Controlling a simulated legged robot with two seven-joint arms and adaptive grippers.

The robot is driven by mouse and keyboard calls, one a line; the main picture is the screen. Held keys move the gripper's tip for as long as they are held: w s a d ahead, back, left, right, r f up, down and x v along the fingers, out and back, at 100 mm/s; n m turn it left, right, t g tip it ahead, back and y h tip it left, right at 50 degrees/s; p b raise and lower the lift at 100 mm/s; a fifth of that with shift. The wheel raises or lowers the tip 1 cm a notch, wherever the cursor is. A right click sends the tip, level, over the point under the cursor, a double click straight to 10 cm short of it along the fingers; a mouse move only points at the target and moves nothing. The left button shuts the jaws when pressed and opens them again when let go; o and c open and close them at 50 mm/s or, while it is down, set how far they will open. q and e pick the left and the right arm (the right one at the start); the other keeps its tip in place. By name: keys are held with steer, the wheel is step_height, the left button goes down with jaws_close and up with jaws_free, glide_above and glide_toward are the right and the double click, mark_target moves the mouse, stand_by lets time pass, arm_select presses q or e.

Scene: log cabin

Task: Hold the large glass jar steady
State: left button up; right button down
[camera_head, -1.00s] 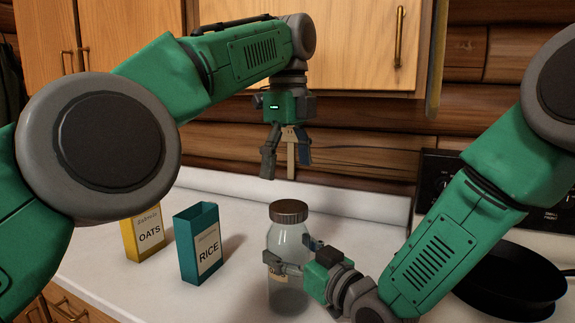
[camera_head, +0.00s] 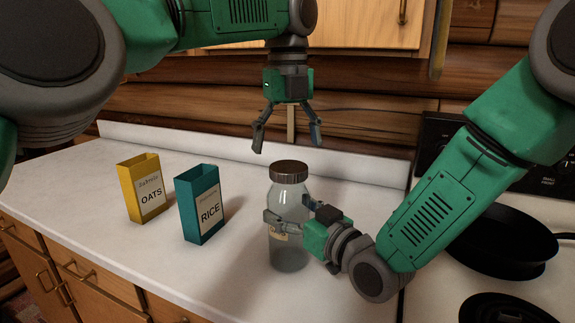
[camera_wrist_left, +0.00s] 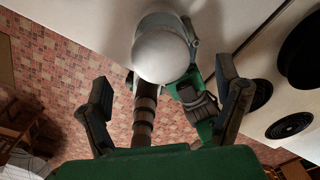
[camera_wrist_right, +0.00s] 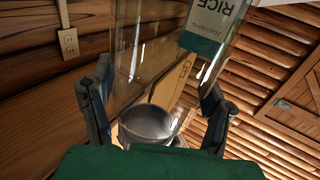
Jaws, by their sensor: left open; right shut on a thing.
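The large glass jar (camera_head: 289,250) stands upright on the white counter, with a brown ribbed lid (camera_head: 289,171) on top. My right gripper (camera_head: 287,222) is shut around the jar's body from the right. In the right wrist view the clear glass (camera_wrist_right: 150,60) shows between its two fingers. My left gripper (camera_head: 287,146) is open and empty, pointing down above the lid with a gap between. In the left wrist view the pale round lid top (camera_wrist_left: 160,56) lies beyond the open fingers.
A yellow oats box (camera_head: 143,190) and a teal rice box (camera_head: 202,205) stand open-topped left of the jar. A black pan (camera_head: 505,245) sits on the stove at the right. The counter (camera_head: 120,255) front left is clear.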

mark_target(290, 167)
arm_select(q)
steer(key=shift+f, duration=2.4)
steer(key=c, duration=1.2)
steer(key=n, duration=0.5)
steer(key=shift+s, duration=0.1)
steer(key=n, duration=0.9)
steer(key=shift+s, duration=0.1)
steer(key=n, duration=0.6)
steer(key=shift+s+d, duration=0.1)
steer(key=shift+d, duration=0.05)
